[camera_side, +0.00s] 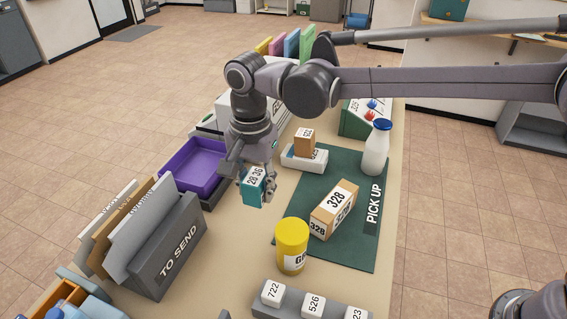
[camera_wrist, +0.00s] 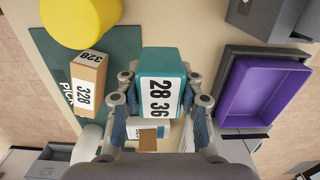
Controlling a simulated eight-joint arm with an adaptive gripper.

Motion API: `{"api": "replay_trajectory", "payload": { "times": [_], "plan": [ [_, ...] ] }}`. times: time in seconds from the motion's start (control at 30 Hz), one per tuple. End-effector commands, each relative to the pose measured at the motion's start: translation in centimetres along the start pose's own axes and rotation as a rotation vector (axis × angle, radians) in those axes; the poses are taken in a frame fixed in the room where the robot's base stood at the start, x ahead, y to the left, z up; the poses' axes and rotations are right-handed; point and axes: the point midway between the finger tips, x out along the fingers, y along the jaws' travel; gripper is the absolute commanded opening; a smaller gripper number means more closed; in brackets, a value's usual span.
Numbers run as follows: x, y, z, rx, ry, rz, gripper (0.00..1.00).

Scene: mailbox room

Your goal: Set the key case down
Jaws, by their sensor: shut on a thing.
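The key case (camera_side: 254,187) is a small teal box with a white label reading "28 36". My gripper (camera_side: 257,183) is shut on it and holds it between the purple tray and the green mat, seemingly above the table. In the wrist view the key case (camera_wrist: 162,85) sits upright between the two fingers of my gripper (camera_wrist: 160,103), with its label facing the camera. The side view does not show clearly how high its lower edge is over the tabletop.
A purple tray (camera_side: 190,182) is left of my gripper, with a grey "TO SEND" rack (camera_side: 170,250) nearer. The green "PICK UP" mat (camera_side: 345,255) holds a "328" box (camera_side: 334,209) and a white bottle (camera_side: 376,152). A yellow canister (camera_side: 292,245) stands in front. Bare table (camera_side: 235,240) shows between.

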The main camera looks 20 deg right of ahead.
Motion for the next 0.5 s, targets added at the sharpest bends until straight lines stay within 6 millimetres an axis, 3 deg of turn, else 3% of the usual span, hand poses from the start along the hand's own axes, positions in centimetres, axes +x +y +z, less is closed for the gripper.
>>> {"api": "replay_trajectory", "payload": {
  "times": [0.17, 0.5],
  "plan": [
    [0.8, -0.2, 2.4, -0.007, 0.0, 0.0, 0.03],
    [4.8, -3.3, 8.2, -0.007, 0.0, 0.0, 0.03]
  ]
}}
